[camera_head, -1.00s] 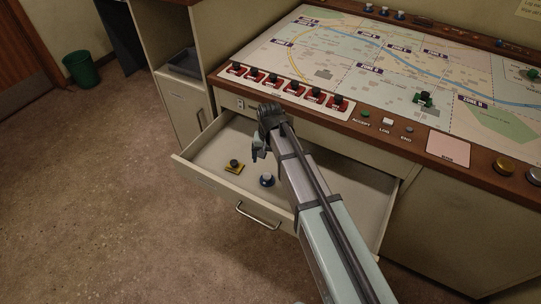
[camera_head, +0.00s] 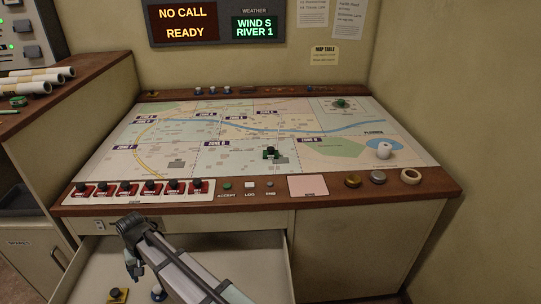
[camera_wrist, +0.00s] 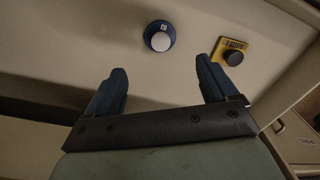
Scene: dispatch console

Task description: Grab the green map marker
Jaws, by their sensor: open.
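Several green pieces show in the head view. A dark green piece with a black top (camera_head: 270,152) stands mid-map on the map table (camera_head: 230,160). A round green piece (camera_head: 341,103) sits on the inset at the map's back right. A small green object (camera_head: 18,101) lies on the left counter. I cannot tell for sure which one is the map marker. My gripper (camera_head: 134,268) is open and empty over the open drawer (camera_head: 205,262), in front of the map and apart from these green pieces. The wrist view shows its spread fingers (camera_wrist: 160,82).
A blue round piece with a white top (camera_wrist: 160,37) and a yellow piece with a black knob (camera_wrist: 234,52) lie in the drawer. Red switches (camera_head: 145,190) line the map's front left. A white domed piece (camera_head: 383,150) stands at the map's right.

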